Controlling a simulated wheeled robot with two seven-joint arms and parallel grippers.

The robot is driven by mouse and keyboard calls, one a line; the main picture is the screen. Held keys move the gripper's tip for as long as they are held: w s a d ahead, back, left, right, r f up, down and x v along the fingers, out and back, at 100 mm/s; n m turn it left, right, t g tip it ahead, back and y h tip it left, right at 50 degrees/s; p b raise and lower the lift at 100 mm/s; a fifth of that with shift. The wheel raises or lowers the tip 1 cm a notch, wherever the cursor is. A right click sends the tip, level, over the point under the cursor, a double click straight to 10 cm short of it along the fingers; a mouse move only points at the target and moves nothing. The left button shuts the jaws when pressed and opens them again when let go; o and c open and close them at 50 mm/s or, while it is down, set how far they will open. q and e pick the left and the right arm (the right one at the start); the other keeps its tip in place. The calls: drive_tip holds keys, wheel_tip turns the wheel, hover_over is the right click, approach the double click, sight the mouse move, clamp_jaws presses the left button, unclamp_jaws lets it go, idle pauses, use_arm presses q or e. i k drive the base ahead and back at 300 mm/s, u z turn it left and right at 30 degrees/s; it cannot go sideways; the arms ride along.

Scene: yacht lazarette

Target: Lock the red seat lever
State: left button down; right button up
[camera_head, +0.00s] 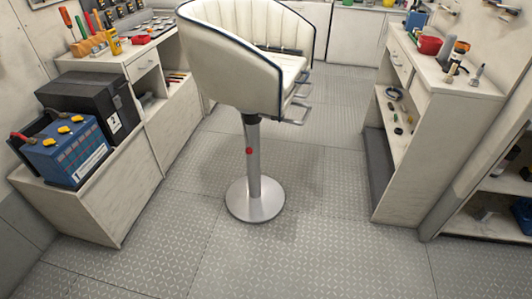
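A white padded seat (235,60) with dark edging stands on a silver pedestal (254,180) with a round base plate on the floor. A small red knob (249,151) sits on the front of the pedestal column, below a dark collar. I take it for the red seat lever; it is too small to tell its position or whether it is locked. Neither of my grippers shows in the head view.
A battery box (62,150) and a black case (88,100) stand on a low cabinet at the left. A tool bench (130,55) is behind them. A shelf unit (425,80) with cups and tools stands at the right. The patterned floor (200,245) around the pedestal is clear.

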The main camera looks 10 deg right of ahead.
sight(248, 151)
drive_tip(key=z, duration=0.55)
drive_tip(key=i, duration=0.6)
drive_tip(key=z, duration=0.25)
